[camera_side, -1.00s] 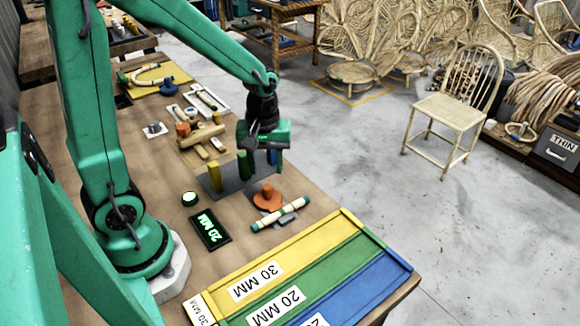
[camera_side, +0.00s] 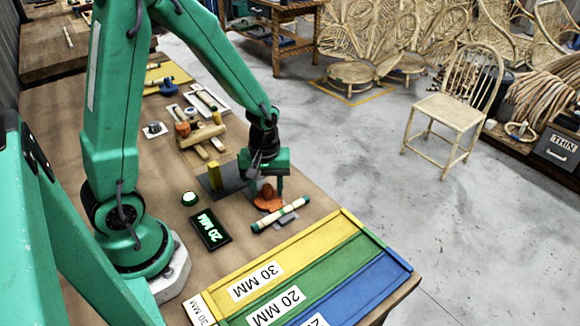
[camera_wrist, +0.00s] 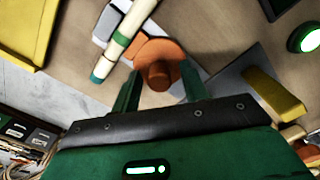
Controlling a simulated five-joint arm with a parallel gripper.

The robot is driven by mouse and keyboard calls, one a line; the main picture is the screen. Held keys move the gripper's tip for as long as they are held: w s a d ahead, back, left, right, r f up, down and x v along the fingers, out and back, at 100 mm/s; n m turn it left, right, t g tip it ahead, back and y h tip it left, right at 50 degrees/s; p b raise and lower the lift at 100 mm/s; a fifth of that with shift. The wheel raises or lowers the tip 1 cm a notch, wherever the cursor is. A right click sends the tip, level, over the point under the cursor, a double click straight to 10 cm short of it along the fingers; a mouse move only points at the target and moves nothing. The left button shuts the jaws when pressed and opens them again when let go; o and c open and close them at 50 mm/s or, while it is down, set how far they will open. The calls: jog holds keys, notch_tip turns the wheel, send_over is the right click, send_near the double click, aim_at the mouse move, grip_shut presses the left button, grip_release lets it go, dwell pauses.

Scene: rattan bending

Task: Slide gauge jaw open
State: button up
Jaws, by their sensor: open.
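The gauge shows as an orange disc with a round upright knob (camera_side: 267,191), on a grey base on the bench. In the wrist view the orange knob (camera_wrist: 157,74) stands between my fingertips. My gripper (camera_side: 264,188) is open, pointing down over the gauge, one finger to each side of the knob. In the wrist view there are gaps between the fingers and the knob. A pale rattan piece with green ends (camera_side: 281,214) lies beside the orange disc. Part of the disc is hidden by my gripper in the side view.
A dark display reading 20 MM (camera_side: 210,229) and a green-lit button (camera_side: 189,199) lie left of the gauge. A grey plate with a yellow post (camera_side: 214,176) stands close behind. A yellow, green and blue sorting tray (camera_side: 318,262) fills the front.

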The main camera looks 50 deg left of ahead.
grip_shut()
jog(key=shift+a, duration=2.75)
grip_release()
jog(key=shift+r, duration=0.15)
